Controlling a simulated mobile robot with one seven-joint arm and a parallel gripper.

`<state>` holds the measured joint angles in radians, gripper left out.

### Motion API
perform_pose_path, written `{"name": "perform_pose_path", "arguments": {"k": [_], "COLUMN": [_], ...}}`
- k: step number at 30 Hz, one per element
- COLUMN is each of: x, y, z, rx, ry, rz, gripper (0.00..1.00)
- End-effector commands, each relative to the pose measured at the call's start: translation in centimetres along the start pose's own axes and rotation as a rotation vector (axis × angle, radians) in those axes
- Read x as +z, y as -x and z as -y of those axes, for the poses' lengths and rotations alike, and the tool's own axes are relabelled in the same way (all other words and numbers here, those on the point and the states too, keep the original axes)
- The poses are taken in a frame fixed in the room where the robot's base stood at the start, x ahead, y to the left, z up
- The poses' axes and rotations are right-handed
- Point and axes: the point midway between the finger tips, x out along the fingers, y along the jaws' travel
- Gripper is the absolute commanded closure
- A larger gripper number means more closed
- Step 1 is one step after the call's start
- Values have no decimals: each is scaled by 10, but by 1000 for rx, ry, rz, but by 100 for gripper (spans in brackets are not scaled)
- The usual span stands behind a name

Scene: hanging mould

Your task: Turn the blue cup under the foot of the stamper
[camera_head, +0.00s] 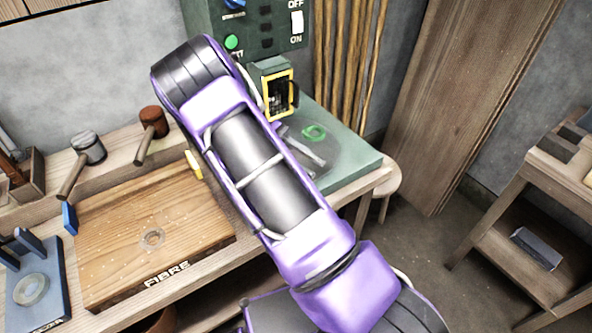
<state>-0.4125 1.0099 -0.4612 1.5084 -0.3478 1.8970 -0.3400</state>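A dark green machine (275,45) stands at the back, with a yellow-framed opening (279,93) above a flat green base (345,165). A green ring (314,132) lies on that base. I cannot make out the foot of a stamper or a cup that is surely the blue one. My purple and black arm crosses the middle of the view and hides part of the machine and its base. Grey finger-like parts (305,150) show beside the arm, low over the base, and may be my gripper. Whether they are open or shut does not show.
A wooden board (150,270) marked FIBRE lies on the bench at left. Two mallets (88,150) lie behind it, and a blue-grey stand (35,290) is at the lower left. Wooden shelving (540,190) stands at right, with open floor between.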

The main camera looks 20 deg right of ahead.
Motion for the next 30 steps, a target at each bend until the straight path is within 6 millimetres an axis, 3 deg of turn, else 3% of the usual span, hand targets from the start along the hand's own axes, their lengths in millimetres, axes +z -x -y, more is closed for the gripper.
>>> {"name": "perform_pose_path", "arguments": {"k": [1, 4, 7, 12, 18, 24, 30], "x": [-2, -16, -26, -31, -22, -12, -21], "y": [-16, -42, -53, -48, -35, -36, -35], "z": [-4, 2, 12, 15, -9, -33, -34], "rx": [-97, -333, -608, -1119, -1686, -1994, -2050], "ry": [-46, -196, -391, -785, -1240, -1493, -1540], "rz": [-69, -219, -329, -392, -264, -100, -57], "gripper": [81, 99, 100, 100, 100, 100, 100]}}
